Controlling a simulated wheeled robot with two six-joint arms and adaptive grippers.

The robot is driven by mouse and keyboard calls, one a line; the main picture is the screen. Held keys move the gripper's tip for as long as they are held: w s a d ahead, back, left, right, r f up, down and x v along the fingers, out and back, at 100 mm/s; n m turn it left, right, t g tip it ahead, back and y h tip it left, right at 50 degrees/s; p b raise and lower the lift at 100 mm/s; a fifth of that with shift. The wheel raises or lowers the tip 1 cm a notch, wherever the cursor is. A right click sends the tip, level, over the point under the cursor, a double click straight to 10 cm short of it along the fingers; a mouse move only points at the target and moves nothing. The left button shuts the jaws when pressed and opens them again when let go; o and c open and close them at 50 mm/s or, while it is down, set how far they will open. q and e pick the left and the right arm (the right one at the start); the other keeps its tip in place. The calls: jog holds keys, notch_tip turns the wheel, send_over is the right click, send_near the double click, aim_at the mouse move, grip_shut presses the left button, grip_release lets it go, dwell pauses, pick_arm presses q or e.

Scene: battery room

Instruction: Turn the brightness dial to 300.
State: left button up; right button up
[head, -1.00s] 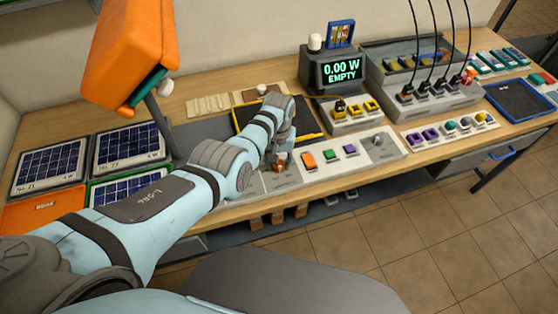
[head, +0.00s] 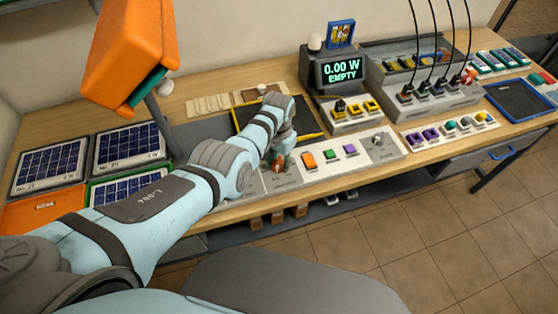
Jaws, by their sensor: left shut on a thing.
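My left gripper (head: 279,160) points down at the left part of the long light control panel (head: 333,164) at the bench's front edge. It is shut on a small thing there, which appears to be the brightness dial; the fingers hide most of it. The dial's pointer and scale are too small and covered to read. A grey round knob (head: 378,141) stands free at the right end of the same panel. My right gripper is not in view.
Orange (head: 309,159), green (head: 330,154) and purple (head: 350,149) buttons sit right of my gripper. A meter (head: 341,70) behind reads "0.00 W EMPTY". An orange lamp head (head: 128,50) hangs at upper left above solar panels (head: 50,164).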

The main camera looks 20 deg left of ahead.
aim_at(278, 161)
pick_arm(q)
jog(key=shift+s+f, duration=0.25)
jog(key=shift+s, duration=0.05)
jog(key=o, duration=1)
jog(key=shift+c, duration=0.2)
jog(key=shift+o, duration=1)
jog(key=shift+w+r, duration=0.1)
jog(key=shift+w, duration=0.15)
jog(key=shift+r, duration=0.2)
notch_tip(278, 161, up, 12)
jog(key=shift+f, duration=0.15)
